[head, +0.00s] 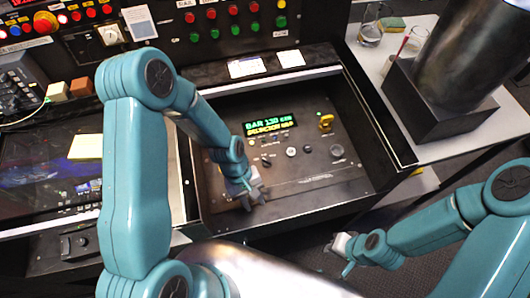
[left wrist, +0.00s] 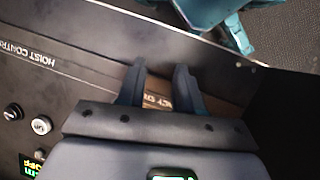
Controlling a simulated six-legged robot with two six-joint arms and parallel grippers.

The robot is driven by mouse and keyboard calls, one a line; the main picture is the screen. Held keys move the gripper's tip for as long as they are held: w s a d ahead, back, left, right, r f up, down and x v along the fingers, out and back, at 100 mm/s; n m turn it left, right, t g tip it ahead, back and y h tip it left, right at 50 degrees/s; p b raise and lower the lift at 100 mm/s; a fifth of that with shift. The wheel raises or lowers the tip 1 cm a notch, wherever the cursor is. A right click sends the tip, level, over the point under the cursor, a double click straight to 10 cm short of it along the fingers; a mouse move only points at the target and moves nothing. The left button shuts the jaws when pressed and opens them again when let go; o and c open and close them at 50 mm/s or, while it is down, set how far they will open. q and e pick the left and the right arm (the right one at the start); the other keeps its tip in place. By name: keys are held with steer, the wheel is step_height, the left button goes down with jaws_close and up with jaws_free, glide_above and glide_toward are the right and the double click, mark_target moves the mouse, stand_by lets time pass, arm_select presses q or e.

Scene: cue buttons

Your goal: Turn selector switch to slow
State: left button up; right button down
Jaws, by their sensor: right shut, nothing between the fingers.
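A dark control panel (head: 300,185) in an open drawer-like frame carries a lit green and yellow display (head: 268,125). Below the display are a small black knob (head: 266,161), a grey round knob (head: 291,151) and, further right, another round knob (head: 336,151). Their labels are too small to read, so I cannot tell which is the selector switch. My left gripper (head: 252,196) is over the panel's lower left, apart from the knobs. In the left wrist view its fingers (left wrist: 156,85) are open and empty. My right gripper (head: 343,246) is shut and empty, in front of the panel.
A yellow key-like handle (head: 326,122) stands at the panel's upper right. A raised frame edge (head: 375,110) borders the panel. A bench (head: 450,145) with glassware and a dark cylinder is at right. A black button wall (head: 220,25) rises behind.

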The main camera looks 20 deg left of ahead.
arm_select(q)
steer(key=w+a+r+n+b, duration=0.1)
steer(key=w, duration=0.1)
steer(key=w+a+n+b, duration=0.1)
steer(key=w, duration=0.2)
steer(key=w+a+r+n+b, duration=0.1)
steer(key=w+b, duration=0.1)
steer(key=shift+w+r+n, duration=0.3)
steer(key=shift+r, duration=0.05)
steer(key=w+a+r+n+b, duration=0.2)
steer(key=w+a+r+b, duration=0.1)
steer(key=w+r+b, duration=0.25)
steer(key=n+t+b, duration=0.2)
steer(key=b, duration=0.2)
glide_toward(266, 160)
steer(key=b+x, duration=0.1)
steer(key=x, duration=0.7)
steer(key=shift+b, duration=0.4)
jaws_close()
